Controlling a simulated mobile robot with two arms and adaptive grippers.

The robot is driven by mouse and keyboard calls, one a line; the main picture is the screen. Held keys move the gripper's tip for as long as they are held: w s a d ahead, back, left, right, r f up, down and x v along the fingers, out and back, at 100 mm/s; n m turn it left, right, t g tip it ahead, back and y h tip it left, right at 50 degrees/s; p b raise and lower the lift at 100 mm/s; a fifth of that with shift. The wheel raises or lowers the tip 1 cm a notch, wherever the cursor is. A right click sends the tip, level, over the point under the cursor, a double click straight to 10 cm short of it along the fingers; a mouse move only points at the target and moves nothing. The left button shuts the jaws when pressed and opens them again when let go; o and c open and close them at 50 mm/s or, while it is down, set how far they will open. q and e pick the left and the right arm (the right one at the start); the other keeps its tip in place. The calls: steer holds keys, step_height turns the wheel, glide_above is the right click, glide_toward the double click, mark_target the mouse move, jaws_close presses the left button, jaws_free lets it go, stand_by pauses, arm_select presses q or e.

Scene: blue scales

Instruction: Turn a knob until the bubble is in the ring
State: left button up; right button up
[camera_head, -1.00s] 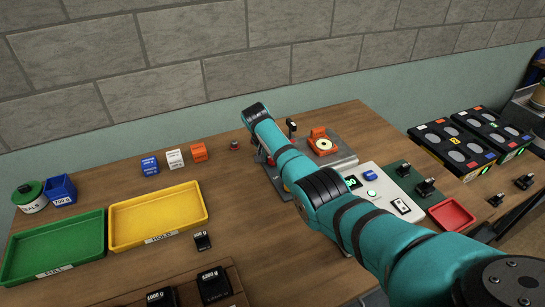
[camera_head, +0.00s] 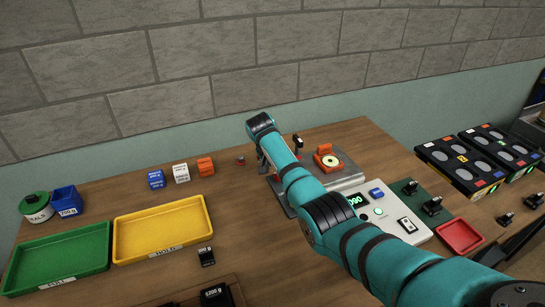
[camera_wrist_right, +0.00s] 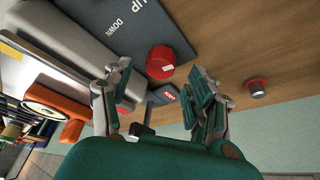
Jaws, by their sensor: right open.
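The orange bubble level (camera_head: 327,161) with a round pale face sits on the grey scale plate, right of my arm in the head view. It also shows at the left in the right wrist view (camera_wrist_right: 55,112), but I cannot tell where the bubble is. A red knob (camera_wrist_right: 160,62) stands by a dark plate marked UP and DOWN (camera_wrist_right: 125,22). My right gripper (camera_wrist_right: 160,88) is open, with the knob seen between and beyond its fingers, apparently not gripped. In the head view my arm hides this knob, and the gripper (camera_head: 264,163) shows only partly. My left gripper is out of view.
A small red-ringed button (camera_wrist_right: 256,88) stands on the bare wood to one side. A white display box (camera_head: 385,215), a red tray (camera_head: 460,236) and dark weights lie to the right. Yellow (camera_head: 165,228) and green (camera_head: 60,270) trays and small blocks lie left.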

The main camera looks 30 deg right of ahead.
steer(key=v, duration=0.9)
steer(key=shift+r, duration=0.2)
steer(key=shift+a, duration=0.1)
